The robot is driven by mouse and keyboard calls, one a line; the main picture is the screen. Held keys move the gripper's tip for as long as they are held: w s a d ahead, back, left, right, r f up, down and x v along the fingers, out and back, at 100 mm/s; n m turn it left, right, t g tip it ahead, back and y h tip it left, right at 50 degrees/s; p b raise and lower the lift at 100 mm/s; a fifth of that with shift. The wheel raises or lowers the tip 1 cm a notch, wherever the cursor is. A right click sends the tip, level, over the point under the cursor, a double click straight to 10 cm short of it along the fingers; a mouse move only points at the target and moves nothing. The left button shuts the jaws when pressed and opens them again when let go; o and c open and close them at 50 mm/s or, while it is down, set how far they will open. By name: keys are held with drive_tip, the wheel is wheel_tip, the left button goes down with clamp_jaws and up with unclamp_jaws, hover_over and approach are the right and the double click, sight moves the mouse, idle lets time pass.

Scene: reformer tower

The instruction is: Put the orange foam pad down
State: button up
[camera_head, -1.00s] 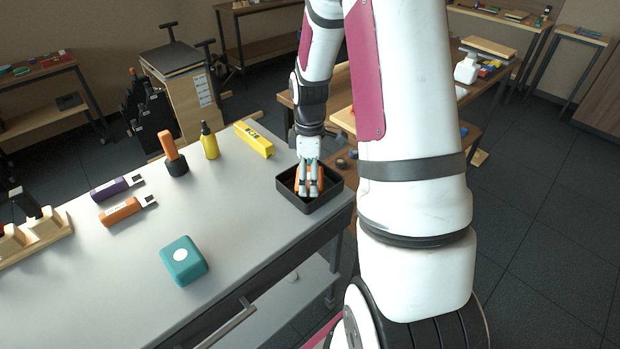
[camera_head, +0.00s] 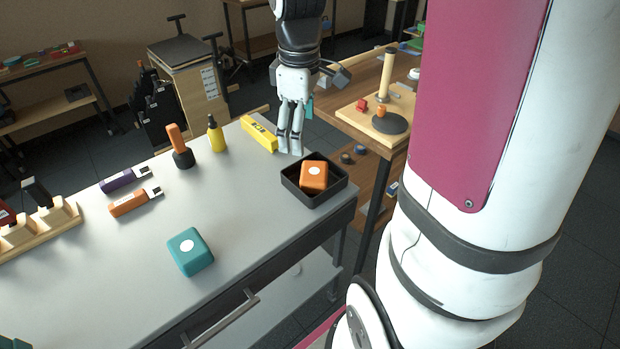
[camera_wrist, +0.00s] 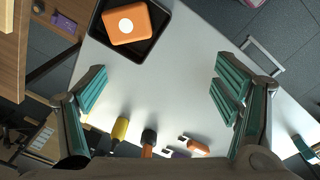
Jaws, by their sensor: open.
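The orange foam pad (camera_head: 314,176), a rounded block with a white dot, lies inside the black tray (camera_head: 331,195) at the table's right end. In the wrist view the pad (camera_wrist: 127,22) shows at the top, apart from my fingers, with the tray (camera_wrist: 157,42) around it. My gripper (camera_head: 289,150) is open and empty, raised just behind and left of the tray. In the wrist view its teal-padded fingers (camera_wrist: 160,95) stand wide apart with bare table between them.
On the grey table (camera_head: 245,210) stand a teal block (camera_head: 190,252), a yellow bottle (camera_head: 216,138), a yellow box (camera_head: 260,136), an orange-handled tool (camera_head: 179,145) and purple (camera_head: 124,180) and orange (camera_head: 128,203) sticks. The middle of the table is clear.

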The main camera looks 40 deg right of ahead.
drive_tip(key=s+a+r+m+t, duration=0.1)
drive_tip(key=s+a+r+m, duration=0.2)
drive_tip(key=s+a, duration=0.3)
drive_tip(key=s+a+r+m+t, duration=0.1)
drive_tip(key=s+a+r+m, duration=0.2)
drive_tip(key=s, duration=0.9)
drive_tip(key=a+m, duration=0.1)
drive_tip(key=a, duration=0.2)
drive_tip(key=shift+s+a+r+t, duration=0.2)
drive_tip(key=shift+s+a+t, duration=0.1)
drive_tip(key=shift+a, duration=0.1)
drive_tip(key=shift+t, duration=0.5)
wheel_tip(320, 180, up, 5)
drive_tip(key=p, duration=0.3)
drive_tip(key=shift+p, duration=0.35)
drive_tip(key=shift+d, duration=0.15)
